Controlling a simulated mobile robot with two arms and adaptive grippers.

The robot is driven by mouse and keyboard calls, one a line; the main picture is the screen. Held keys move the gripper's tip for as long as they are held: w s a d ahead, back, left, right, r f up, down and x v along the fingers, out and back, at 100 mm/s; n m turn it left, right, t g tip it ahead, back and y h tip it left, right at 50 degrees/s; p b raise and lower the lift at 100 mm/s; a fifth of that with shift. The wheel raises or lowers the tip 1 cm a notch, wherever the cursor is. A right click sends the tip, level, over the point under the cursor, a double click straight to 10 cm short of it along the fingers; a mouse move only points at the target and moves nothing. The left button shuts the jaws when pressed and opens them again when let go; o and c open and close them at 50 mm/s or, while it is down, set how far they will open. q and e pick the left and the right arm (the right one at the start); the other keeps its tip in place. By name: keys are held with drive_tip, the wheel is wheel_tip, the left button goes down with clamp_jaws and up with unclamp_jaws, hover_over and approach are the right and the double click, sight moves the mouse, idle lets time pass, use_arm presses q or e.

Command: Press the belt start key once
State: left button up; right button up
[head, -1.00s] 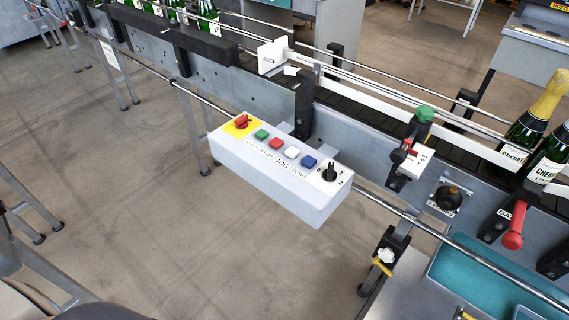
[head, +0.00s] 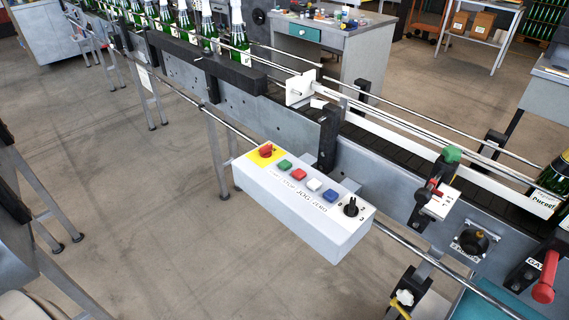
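A white control box (head: 300,212) is mounted on the front side of the conveyor, near the middle of the head view. A green key (head: 285,165) sits second from the left on its top, right of a red mushroom button (head: 266,151) on a yellow plate. A red key (head: 299,174), a white key (head: 314,184) and a blue key (head: 330,195) follow to the right, then a black rotary knob (head: 351,208). STOP, JOG and ZERO labels are printed below the keys; the label by the green key is too small to read surely. Neither gripper is in view.
The conveyor belt (head: 372,143) runs behind the box, with several foil-necked green bottles (head: 209,38) at upper left. A metal rail (head: 400,237) runs beside the box. A red-handled lever (head: 546,276) and a green knob (head: 452,154) stand to the right. The floor in front is clear.

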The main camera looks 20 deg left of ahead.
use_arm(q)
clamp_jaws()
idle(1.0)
